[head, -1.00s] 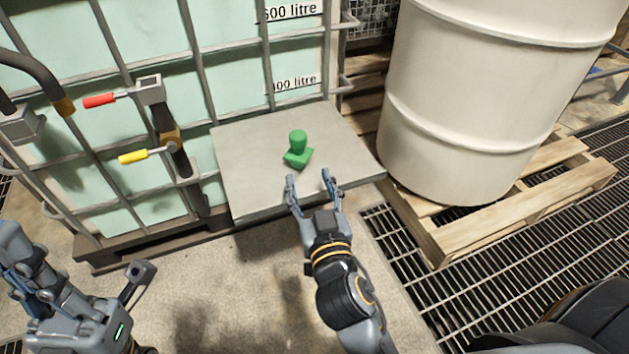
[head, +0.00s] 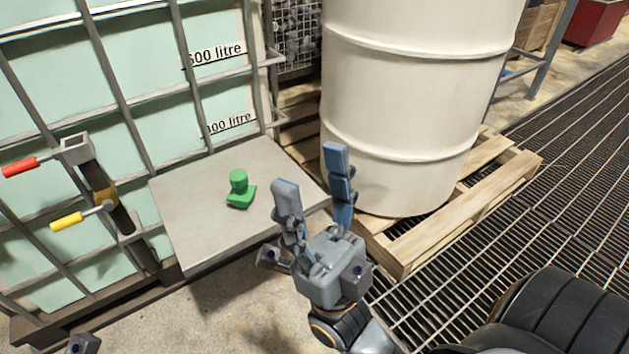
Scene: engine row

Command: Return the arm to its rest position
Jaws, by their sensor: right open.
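My right gripper (head: 313,178) is open and empty, its two fingers pointing up in the head view. It is in front of the right part of the grey shelf (head: 185,222) and overlaps its edge in the picture. A green object with a rounded knob on a flat base (head: 239,190) stands on the shelf, left of the right gripper and apart from it. At the bottom left edge a small grey piece shows, perhaps part of my left arm; the left gripper's fingers are not visible.
A caged tank (head: 139,68) with red (head: 20,168) and yellow (head: 67,221) handles stands at left. A cream drum (head: 415,100) stands on a wooden pallet (head: 437,240) behind the gripper. Metal grating (head: 560,170) covers the floor at right.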

